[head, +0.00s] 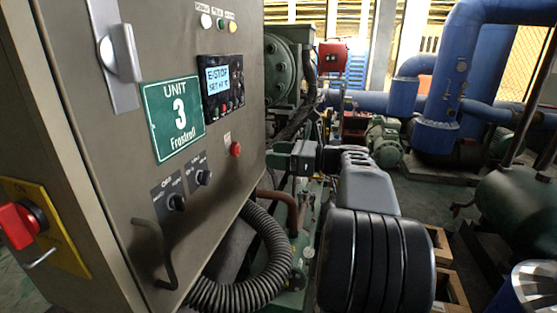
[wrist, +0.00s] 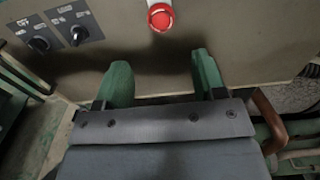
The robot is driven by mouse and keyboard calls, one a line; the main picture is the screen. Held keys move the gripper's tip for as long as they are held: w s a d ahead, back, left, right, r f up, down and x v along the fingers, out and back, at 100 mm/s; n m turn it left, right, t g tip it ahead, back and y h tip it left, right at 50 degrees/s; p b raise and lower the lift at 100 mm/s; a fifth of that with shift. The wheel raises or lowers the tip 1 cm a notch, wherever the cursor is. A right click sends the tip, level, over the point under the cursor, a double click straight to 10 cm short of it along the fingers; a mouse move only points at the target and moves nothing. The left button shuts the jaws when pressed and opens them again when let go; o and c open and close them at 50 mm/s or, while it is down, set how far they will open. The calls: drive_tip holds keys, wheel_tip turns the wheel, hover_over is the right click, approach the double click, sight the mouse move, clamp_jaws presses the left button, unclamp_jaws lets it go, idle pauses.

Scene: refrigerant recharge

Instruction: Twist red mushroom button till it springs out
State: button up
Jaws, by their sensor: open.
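The red mushroom button (head: 235,149) is on the front of the grey control cabinet (head: 120,190), right of the green Unit 3 sign. In the wrist view the red button (wrist: 160,17) is at the top centre, on a pale plate. My gripper (wrist: 162,75) is open, its two green fingers apart with nothing between them. The button lies beyond the fingertips, roughly in line with the gap, and is not touched. In the head view my gripper (head: 300,160) is right of the cabinet front. The display (head: 218,80) reads E-STOP.
Two black selector knobs (head: 189,185) sit left of the button. A cabinet handle (head: 158,250) and a ribbed hose (head: 255,270) are below. A red rotary switch (head: 20,224) is on the cabinet's side. Green machinery and blue pipes (head: 450,80) stand behind.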

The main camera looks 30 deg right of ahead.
sight(239, 150)
drive_tip(key=b+x, duration=0.2)
drive_tip(key=x, duration=0.7)
drive_tip(key=shift+w, duration=0.1)
drive_tip(key=c, duration=0.9)
drive_tip(key=shift+r+m+p, duration=0.1)
drive_tip(key=shift+m+p, duration=1.6)
drive_tip(key=shift+p, duration=1.6)
drive_tip(key=shift+m+p, duration=0.6)
drive_tip(key=shift+p, duration=0.5)
drive_tip(key=o, duration=0.9)
